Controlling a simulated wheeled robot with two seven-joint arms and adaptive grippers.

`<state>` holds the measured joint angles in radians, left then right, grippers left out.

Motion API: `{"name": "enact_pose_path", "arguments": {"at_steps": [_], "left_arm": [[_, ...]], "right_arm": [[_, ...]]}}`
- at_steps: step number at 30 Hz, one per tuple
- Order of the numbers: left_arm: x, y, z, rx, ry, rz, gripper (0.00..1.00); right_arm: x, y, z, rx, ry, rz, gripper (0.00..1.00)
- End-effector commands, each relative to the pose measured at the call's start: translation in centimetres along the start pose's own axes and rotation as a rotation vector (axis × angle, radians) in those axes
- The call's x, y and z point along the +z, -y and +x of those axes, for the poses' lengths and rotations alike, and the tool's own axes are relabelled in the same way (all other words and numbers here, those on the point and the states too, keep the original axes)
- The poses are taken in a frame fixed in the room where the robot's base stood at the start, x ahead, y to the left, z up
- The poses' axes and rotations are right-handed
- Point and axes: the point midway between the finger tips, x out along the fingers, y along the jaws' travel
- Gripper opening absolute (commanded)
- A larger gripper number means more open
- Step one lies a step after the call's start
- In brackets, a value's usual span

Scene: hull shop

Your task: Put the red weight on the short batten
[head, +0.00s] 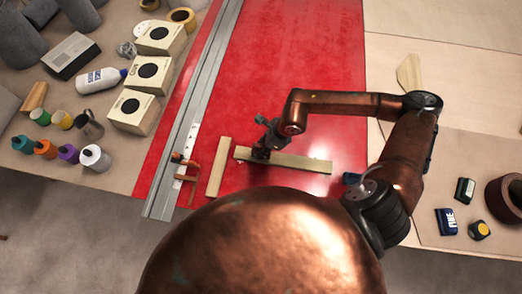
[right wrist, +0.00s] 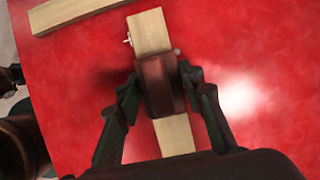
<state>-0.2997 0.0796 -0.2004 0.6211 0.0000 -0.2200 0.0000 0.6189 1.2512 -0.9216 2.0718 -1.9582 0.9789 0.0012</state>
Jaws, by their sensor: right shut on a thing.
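My right gripper (right wrist: 160,90) is shut on a dark red block, the red weight (right wrist: 158,82). In the head view the right gripper (head: 262,152) is at the left end of the longer batten (head: 300,163), which lies crosswise on the red panel. In the right wrist view the weight is over this batten (right wrist: 150,30); whether it touches the wood I cannot tell. The short batten (head: 218,165) lies lengthwise just left of the longer one, with a narrow gap and nothing on it. Part of it shows at the top of the right wrist view (right wrist: 75,14). My left gripper is out of view.
A metal rail (head: 190,125) with copper-coloured clamps (head: 183,168) runs left of the short batten. Boxes (head: 135,110), bottles (head: 95,157) and a mug (head: 90,125) crowd the left. A tape measure (head: 479,230) lies right. The upper red panel (head: 300,50) is clear.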

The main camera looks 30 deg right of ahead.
Motion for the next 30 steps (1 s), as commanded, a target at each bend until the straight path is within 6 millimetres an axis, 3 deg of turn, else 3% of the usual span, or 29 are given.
{"name": "enact_pose_path", "arguments": {"at_steps": [5, 15, 16, 23, 30], "left_arm": [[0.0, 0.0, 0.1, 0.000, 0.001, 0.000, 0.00], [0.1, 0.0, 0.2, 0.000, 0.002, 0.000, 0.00], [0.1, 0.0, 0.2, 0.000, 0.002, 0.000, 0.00], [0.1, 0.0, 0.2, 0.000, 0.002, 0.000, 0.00], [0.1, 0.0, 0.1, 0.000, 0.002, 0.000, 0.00]], "right_arm": [[-0.7, -0.1, 1.9, 0.002, 0.002, 0.000, 0.00], [-0.8, -0.2, 2.2, 0.003, 0.003, -0.001, 0.00], [-1.0, -0.2, 2.2, 0.003, -0.001, 0.000, 0.38], [-1.0, -0.2, 2.1, 0.003, -0.001, 0.000, 0.53], [-1.0, -0.2, 2.1, 0.003, -0.001, 0.000, 0.53]]}}
